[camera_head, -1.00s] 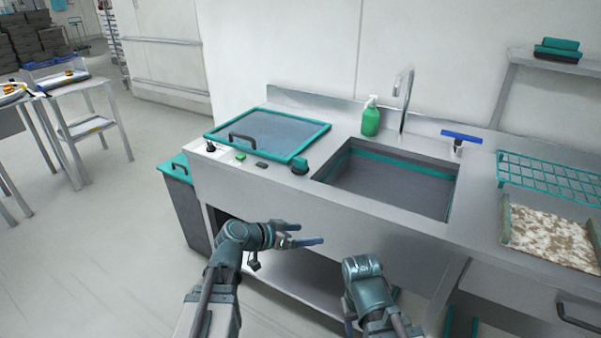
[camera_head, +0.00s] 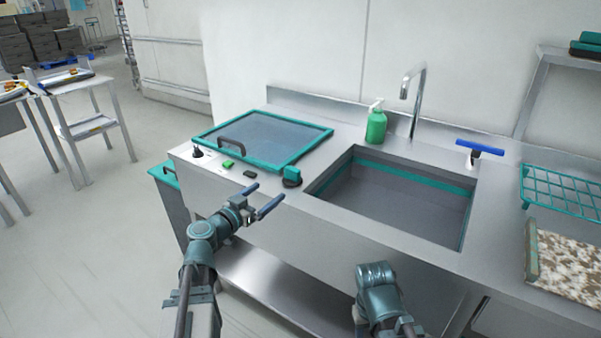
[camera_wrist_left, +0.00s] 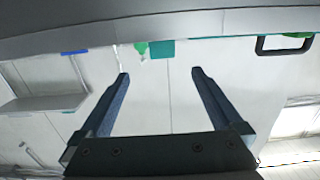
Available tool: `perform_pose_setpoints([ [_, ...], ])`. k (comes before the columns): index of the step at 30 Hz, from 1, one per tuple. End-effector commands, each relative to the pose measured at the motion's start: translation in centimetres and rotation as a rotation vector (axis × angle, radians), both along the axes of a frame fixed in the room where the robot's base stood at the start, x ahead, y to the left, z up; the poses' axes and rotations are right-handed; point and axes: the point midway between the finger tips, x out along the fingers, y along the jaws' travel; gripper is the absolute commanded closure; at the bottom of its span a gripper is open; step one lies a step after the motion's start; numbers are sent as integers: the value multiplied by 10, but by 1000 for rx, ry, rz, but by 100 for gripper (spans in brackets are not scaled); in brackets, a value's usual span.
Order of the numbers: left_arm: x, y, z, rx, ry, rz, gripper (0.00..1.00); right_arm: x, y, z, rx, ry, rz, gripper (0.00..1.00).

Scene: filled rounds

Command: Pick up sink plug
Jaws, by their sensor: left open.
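A small teal-topped piece with a dark round base, which looks like the sink plug (camera_head: 291,176), stands on the counter just left of the sink basin. A teal block that seems to be the same piece shows in the left wrist view (camera_wrist_left: 162,48), beyond and between the fingertips. My left gripper (camera_head: 268,196) is open and empty, in front of the counter's front edge, short of the plug and apart from it. Its two spread fingers also show in the left wrist view (camera_wrist_left: 159,76). My right arm shows at the bottom, but its fingers are hidden.
The open sink basin (camera_head: 400,205) lies right of the plug. A green soap bottle (camera_head: 376,125), a tap (camera_head: 418,90) and a blue squeegee (camera_head: 480,147) stand behind it. A teal-framed lid (camera_head: 262,137) with a handle, a green button (camera_head: 228,163) and a black knob (camera_head: 197,152) are left.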

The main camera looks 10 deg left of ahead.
Motion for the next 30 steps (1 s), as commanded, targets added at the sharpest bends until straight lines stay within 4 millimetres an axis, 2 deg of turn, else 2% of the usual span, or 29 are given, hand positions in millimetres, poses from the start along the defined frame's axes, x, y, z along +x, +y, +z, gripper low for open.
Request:
perform_pose_setpoints([
  [8,4,1,0,0,-3,4,0,0,0,-1,0,0,0,50],
  [15,46,-13,-3,0,-2,1,0,0,0,-4,0,0,0,50],
  [21,73,-24,-5,-1,-2,2,0,0,0,-5,0,0,0,50],
  [30,81,-28,-5,0,-2,4,0,0,0,-5,0,0,0,50],
])
